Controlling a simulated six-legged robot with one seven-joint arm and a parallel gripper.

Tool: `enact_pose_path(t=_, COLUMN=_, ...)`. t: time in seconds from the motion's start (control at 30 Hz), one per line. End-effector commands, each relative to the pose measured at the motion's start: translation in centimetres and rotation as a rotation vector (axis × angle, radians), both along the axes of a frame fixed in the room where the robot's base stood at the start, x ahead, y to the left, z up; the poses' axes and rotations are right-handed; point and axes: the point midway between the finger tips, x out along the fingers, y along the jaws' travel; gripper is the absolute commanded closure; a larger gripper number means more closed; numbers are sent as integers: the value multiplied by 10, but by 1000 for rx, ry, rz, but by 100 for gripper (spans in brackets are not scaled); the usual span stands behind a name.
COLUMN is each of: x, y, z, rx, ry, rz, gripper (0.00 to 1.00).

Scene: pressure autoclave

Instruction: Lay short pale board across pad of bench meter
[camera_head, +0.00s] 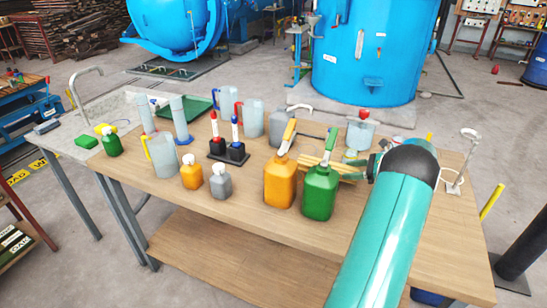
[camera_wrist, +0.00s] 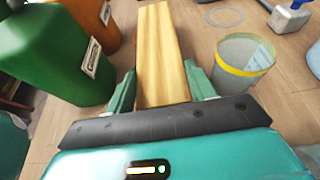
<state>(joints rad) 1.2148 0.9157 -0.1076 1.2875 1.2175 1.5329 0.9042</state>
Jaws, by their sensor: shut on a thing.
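The pale board (camera_wrist: 160,45) is between the two green fingers of my gripper (camera_wrist: 161,82) in the wrist view and points away from the wrist. My gripper is shut on it. In the head view, pale wood (camera_head: 345,171) shows beside the dark end of my arm, partly hidden by the green jerrycan (camera_head: 320,190). The fingers are too hidden there to make out. I cannot pick out the bench meter or its pad with certainty in either view.
An orange jerrycan (camera_head: 281,182) stands left of the green one, close to the board. A clear beaker with a yellow band (camera_wrist: 243,58) stands right of the board. Bottles, jugs and a black stand (camera_head: 228,153) fill the left of the wooden bench (camera_head: 245,215); its front strip is clear.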

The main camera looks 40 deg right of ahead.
Motion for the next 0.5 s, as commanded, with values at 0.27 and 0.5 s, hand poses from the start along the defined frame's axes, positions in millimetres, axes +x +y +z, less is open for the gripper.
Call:
enact_pose_path(t=0.27, x=24, y=13, z=1, rx=1, ry=-2, rz=4, gripper=75)
enact_pose_path(t=0.5, x=75, y=39, z=1, rx=0, ry=-1, rz=4, gripper=75)
